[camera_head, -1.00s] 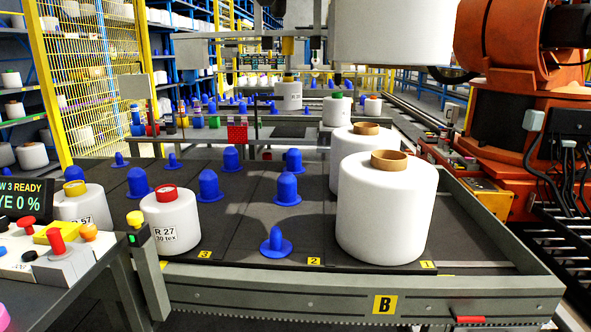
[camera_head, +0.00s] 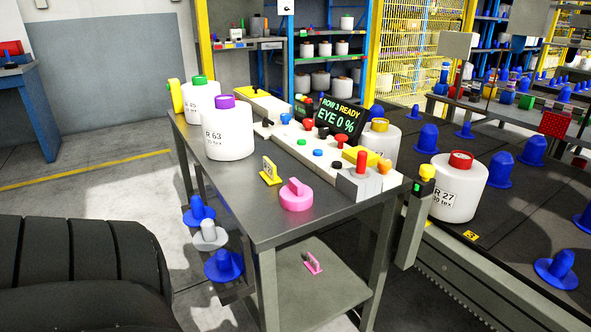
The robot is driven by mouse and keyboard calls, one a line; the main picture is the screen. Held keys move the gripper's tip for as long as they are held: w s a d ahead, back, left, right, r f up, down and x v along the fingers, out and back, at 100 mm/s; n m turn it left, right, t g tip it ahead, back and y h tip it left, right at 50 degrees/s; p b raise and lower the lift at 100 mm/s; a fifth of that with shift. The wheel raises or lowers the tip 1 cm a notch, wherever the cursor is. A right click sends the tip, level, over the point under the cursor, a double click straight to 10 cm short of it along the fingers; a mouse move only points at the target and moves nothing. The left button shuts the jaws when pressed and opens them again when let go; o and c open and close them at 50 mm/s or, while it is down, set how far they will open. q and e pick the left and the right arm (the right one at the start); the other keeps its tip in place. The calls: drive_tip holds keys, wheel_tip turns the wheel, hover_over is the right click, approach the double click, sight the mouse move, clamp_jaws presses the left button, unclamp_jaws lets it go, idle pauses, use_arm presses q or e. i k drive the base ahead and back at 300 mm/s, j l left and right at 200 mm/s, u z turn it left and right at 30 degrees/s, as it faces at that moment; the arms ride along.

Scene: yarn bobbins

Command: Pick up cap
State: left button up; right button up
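Neither of my grippers is in view. Which piece the task means by the cap is not clear from the view. A pink round piece with an upright handle (camera_head: 296,194) sits on the front part of the grey table (camera_head: 245,215). Two blue flanged, cap-like pieces, one upper (camera_head: 198,212) and one lower (camera_head: 224,266), are at the table's left side, with a whitish piece (camera_head: 208,235) between them. Blue dome-shaped pieces (camera_head: 429,138) stand on the dark deck at the right. Nothing is seen holding any of these.
White bobbins with a purple top (camera_head: 228,138) and a green top (camera_head: 201,102) stand on the table beside a control panel (camera_head: 310,150). A yellow tag (camera_head: 270,172) stands near the pink piece. Bobbin R 27 (camera_head: 458,188) is on the deck. Floor left of the table is partly clear.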

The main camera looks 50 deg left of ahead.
sight(294, 197)
drive_tip(key=u, duration=1.6)
